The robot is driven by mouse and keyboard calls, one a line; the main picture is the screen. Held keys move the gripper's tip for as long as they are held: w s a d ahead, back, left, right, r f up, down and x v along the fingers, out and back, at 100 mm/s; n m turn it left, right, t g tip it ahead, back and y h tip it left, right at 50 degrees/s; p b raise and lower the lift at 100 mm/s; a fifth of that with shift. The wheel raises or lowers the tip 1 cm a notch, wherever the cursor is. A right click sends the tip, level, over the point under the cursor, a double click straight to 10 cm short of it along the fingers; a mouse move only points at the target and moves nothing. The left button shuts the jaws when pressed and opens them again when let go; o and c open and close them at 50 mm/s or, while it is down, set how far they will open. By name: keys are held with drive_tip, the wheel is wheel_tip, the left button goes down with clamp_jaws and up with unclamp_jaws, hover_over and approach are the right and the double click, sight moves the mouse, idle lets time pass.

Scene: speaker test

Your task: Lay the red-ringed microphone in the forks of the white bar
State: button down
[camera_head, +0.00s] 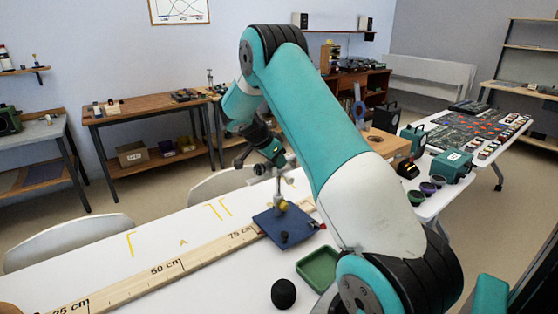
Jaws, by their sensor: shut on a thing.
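My gripper (281,162) hangs above the far part of the white table, over a blue square plate (265,221). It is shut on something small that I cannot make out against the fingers. A thin pale upright (278,187) with a yellow ball (282,205) at its foot shows just below it; I cannot tell whether it touches the gripper. A small red and dark piece (317,226) lies at the plate's right edge. I cannot clearly tell the red-ringed microphone or the forks of the white bar at this size. My arm hides part of the table's right side.
A long wooden ruler (168,268) lies along the white table (60,268). Dark cups (427,188) and teal boxes (451,166) stand beyond my arm. The table's left part is mostly clear.

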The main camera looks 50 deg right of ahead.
drive_tip(key=shift+a+f, duration=0.3)
drive_tip(key=shift+a, duration=0.1)
drive_tip(key=c, duration=0.9)
unclamp_jaws()
drive_tip(key=shift+d+b+v, duration=0.15)
drive_tip(key=shift+v, duration=4.3)
drive_tip(key=shift+d+b+v, duration=0.15)
drive_tip(key=shift+d+v, duration=0.05)
drive_tip(key=shift+v, duration=4.2)
drive_tip(key=shift+w+r, duration=0.15)
drive_tip(key=shift+r, duration=0.05)
